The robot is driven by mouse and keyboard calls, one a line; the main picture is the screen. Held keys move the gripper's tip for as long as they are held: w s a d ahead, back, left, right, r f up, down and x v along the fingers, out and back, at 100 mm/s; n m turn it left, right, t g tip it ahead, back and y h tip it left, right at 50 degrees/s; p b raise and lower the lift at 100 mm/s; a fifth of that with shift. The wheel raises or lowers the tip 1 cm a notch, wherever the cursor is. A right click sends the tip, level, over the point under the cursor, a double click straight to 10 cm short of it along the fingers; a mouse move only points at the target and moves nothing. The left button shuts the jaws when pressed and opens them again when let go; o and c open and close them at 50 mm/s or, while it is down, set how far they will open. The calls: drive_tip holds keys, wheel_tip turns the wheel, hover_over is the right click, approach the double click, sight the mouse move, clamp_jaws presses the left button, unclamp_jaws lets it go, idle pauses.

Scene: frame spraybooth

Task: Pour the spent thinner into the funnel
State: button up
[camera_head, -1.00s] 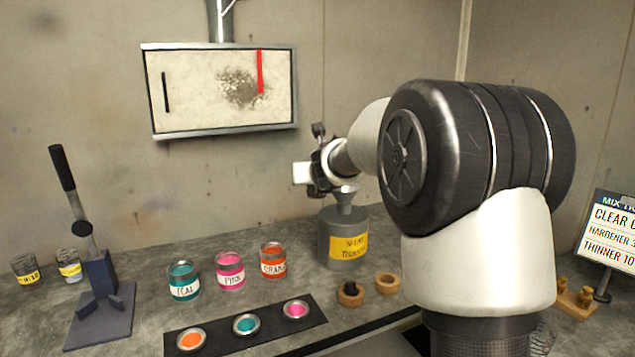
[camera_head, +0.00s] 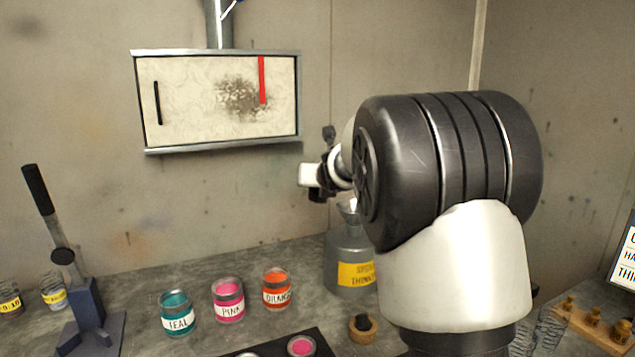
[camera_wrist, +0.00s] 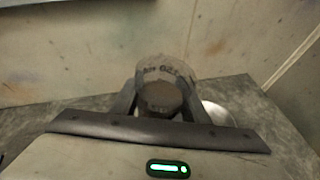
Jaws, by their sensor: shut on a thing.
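My gripper (camera_wrist: 158,103) is shut on a clear cup (camera_wrist: 166,68) with dark printed marks on its wall and a grey-brown area, perhaps liquid, in its lower part. In the head view my gripper (camera_head: 322,180) is above and slightly left of a metal funnel (camera_head: 348,208), and the cup cannot be made out there. The funnel stands in the top of a grey can (camera_head: 340,245) with a yellow spent thinner label. My arm hides the can's right side. In the wrist view a pale round rim (camera_wrist: 218,114), likely the funnel, shows right of the fingers.
Teal (camera_head: 177,312), pink (camera_head: 228,300) and orange (camera_head: 276,288) paint tins stand left of the can. A lever stand (camera_head: 85,310) and labelled cups (camera_head: 54,290) are at the left. A wall panel (camera_head: 205,98) hangs behind.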

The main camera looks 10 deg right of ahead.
drive_tip(key=shift+d+f+m+y+b, duration=0.35)
drive_tip(key=shift+d+f+m+y, duration=0.35)
drive_tip(key=shift+m+y, duration=0.45)
drive_tip(key=shift+d+f+m, duration=0.1)
drive_tip(key=shift+f+m, duration=0.15)
drive_tip(key=shift+d+f+b, duration=0.2)
drive_tip(key=shift+f+b, duration=0.05)
drive_tip(key=shift+b, duration=0.05)
drive_tip(key=shift+a+f+m+y, duration=0.2)
drive_tip(key=shift+m+y, duration=0.25)
drive_tip(key=shift+m, duration=0.35)
drive_tip(key=shift+f+y, duration=0.1)
drive_tip(key=shift+y, duration=0.2)
drive_tip(key=shift+a+m+y+p, duration=0.2)
drive_tip(key=shift+m+y+p, duration=0.3)
drive_tip(key=shift+m, duration=0.5)
drive_tip(key=shift+r+m+t+y+p, duration=0.2)
drive_tip(key=shift+m+y+p, duration=0.15)
drive_tip(key=shift+m, duration=0.3)
drive_tip(key=shift+r+m+t+y+p, duration=0.2)
drive_tip(key=shift+m+y, duration=0.15)
drive_tip(key=shift+m, duration=0.3)
idle(0.3)
